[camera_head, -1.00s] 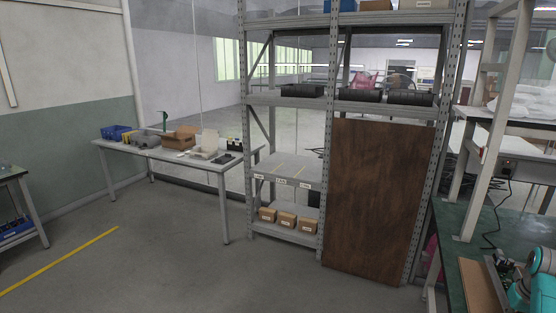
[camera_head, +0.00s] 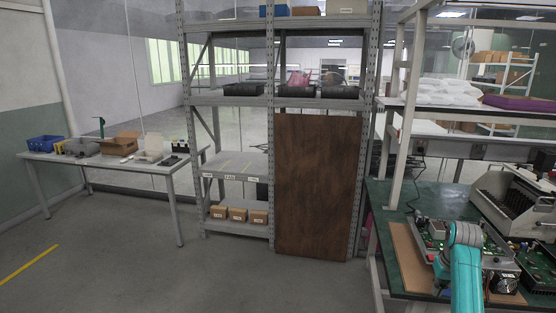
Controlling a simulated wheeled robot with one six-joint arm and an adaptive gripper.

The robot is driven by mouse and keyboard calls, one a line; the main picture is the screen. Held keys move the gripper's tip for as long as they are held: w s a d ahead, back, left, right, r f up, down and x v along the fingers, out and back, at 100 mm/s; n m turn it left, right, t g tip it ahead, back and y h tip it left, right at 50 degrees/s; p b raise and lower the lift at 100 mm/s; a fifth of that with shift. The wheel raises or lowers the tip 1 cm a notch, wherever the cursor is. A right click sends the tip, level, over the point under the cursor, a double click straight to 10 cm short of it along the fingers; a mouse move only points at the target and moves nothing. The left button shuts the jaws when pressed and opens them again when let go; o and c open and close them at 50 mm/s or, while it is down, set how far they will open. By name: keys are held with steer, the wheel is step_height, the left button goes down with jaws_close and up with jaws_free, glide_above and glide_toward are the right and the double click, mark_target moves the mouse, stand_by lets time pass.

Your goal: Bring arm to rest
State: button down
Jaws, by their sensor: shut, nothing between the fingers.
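My arm (camera_head: 466,272) shows at the lower right in the head view, as teal links with a grey joint. It rises from the bottom edge in front of the green workbench (camera_head: 384,196). My gripper's fingers cannot be made out; they are hidden or outside the picture. Behind and beside the arm, a metal tray with circuit boards (camera_head: 425,237) lies on the bench, on a brown board (camera_head: 404,250).
A typewriter-like machine (camera_head: 510,200) stands right of the arm. A grey shelf rack (camera_head: 187,130) with a brown panel (camera_head: 318,185) and small boxes (camera_head: 237,214) stands ahead. A table (camera_head: 100,162) with bins is at left. The floor (camera_head: 130,270) between is clear.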

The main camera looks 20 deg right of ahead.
steer(key=a+f+n+t+h, duration=0.1)
steer(key=a+f+t, duration=0.1)
steer(key=a+f, duration=1.45)
steer(key=s+a+f+n+t, duration=0.1)
steer(key=s+a+f+t, duration=0.1)
steer(key=s+a+f, duration=0.35)
steer(key=s+a+f+n+t, duration=0.1)
steer(key=s+a+f+t, duration=0.15)
steer(key=s+a, duration=0.55)
steer(key=s+a+r+n+t, duration=0.1)
steer(key=s+a+r, duration=0.2)
steer(key=s+a, duration=0.4)
steer(key=s+a+r+t, duration=0.2)
steer(key=s+a+r, duration=0.2)
steer(key=s+a, duration=0.3)
steer(key=s+a+r+n+t+y, duration=0.1)
steer(key=s+a+r+t, duration=0.1)
steer(key=s+r, duration=0.4)
steer(key=s+a+r+n+t+y, duration=0.1)
steer(key=s+r, duration=0.5)
steer(key=r, duration=0.6)
steer(key=shift+s+a+r+t, duration=0.25)
steer(key=shift+s+a+t, duration=0.1)
steer(key=shift+a, duration=0.55)
steer(key=shift+w, duration=0.1)
